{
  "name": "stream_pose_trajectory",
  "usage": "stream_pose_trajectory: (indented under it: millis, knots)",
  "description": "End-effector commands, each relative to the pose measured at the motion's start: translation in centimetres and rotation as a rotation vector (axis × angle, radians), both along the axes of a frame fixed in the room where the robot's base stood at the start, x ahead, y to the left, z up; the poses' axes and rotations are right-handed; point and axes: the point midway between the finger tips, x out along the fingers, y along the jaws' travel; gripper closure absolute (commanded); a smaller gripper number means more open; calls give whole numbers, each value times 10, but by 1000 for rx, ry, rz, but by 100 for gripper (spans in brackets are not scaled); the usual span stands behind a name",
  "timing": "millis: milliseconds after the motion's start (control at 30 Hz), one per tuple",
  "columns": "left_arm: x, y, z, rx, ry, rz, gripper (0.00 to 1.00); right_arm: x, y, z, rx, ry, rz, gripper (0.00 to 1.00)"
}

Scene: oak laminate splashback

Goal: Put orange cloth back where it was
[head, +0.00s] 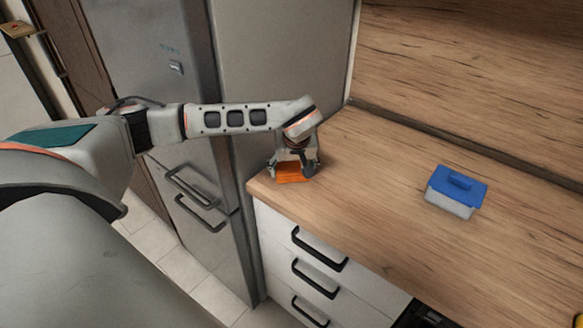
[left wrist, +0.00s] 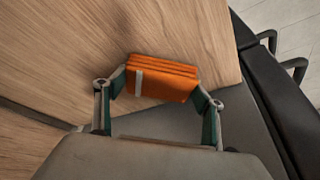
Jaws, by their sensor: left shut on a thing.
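The orange cloth (head: 292,172) is a small folded stack at the left end of the wooden counter, near its front corner. My left gripper (head: 293,170) reaches down over it from above and is shut on it. In the left wrist view the cloth (left wrist: 162,78) shows stacked folds and a pale strip, and sits between the two fingertips of the gripper (left wrist: 160,88). I cannot tell whether the cloth touches the counter or is held just above it. My right gripper is in neither view.
The wooden counter (head: 370,190) is mostly clear. A clear box with a blue lid (head: 457,187) stands on it to the right. A grey fridge (head: 270,60) stands beside the counter's left end. White drawers (head: 310,250) with black handles are below the front edge.

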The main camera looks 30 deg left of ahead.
Motion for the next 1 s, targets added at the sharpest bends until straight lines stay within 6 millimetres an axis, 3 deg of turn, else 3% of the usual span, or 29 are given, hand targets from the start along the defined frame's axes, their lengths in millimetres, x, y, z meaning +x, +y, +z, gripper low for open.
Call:
stream_pose_trajectory:
  millis: [167, 200, 267, 667, 867, 1000]
  knots:
    - [0, 0, -3, 1, 1, 0, 51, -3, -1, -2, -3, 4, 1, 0]
    - [0, 0, -3, 0, 0, 0, 26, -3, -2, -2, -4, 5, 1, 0]
    - [0, 0, -3, 0, 0, 0, 15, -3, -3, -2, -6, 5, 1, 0]
    - [0, 0, 1, -1, -1, 0, 15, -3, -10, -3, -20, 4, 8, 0]
    - [-6, -6, 26, 0, -5, -1, 15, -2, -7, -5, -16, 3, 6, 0]
    - [-14, -13, 53, 0, -7, -3, 15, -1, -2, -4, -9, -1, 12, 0]
